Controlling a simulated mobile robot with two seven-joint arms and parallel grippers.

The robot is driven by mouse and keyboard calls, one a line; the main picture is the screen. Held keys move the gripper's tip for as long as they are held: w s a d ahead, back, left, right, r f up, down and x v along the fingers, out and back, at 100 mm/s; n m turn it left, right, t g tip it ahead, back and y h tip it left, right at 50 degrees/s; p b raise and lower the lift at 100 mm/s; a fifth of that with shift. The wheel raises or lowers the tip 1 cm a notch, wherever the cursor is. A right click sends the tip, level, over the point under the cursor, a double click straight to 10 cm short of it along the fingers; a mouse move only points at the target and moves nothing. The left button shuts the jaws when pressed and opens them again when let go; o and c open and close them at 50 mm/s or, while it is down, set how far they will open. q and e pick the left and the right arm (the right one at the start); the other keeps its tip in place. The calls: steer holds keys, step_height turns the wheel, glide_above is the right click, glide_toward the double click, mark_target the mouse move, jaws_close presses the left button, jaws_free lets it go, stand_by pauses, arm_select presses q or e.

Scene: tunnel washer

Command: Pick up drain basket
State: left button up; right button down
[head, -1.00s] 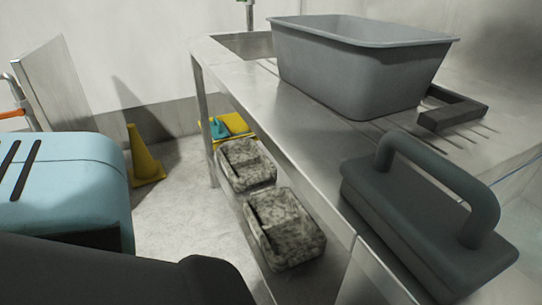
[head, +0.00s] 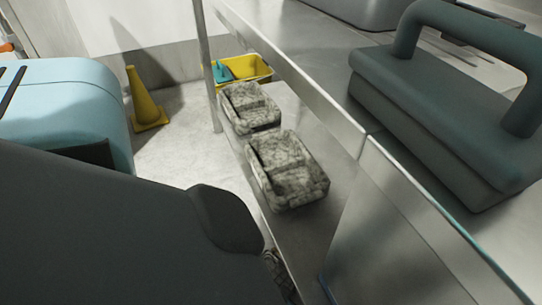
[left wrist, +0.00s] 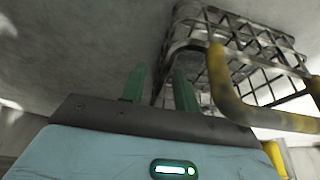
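The drain basket is a wire mesh basket (left wrist: 232,38) with a thick yellow handle (left wrist: 222,92), in the upper right of the left wrist view. My left gripper (left wrist: 160,84) has two green fingers standing apart with a gap between them. The fingers point toward the basket, left of the yellow handle; I cannot tell whether they touch the mesh. In the head view a small dark mesh piece (head: 279,274) shows at the bottom behind my left arm, probably the same basket. The rest of it is hidden. My right gripper is not in view.
A dark handled block (head: 425,120) lies on the tabletop. A yellow cone (head: 147,110) stands on the open floor.

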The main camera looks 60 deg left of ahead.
arm_select(q)
steer(key=shift+w+f, duration=0.15)
steer(key=shift+f, duration=0.15)
jaws_close()
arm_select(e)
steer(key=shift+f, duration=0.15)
arm_select(q)
steer(key=shift+r, duration=0.2)
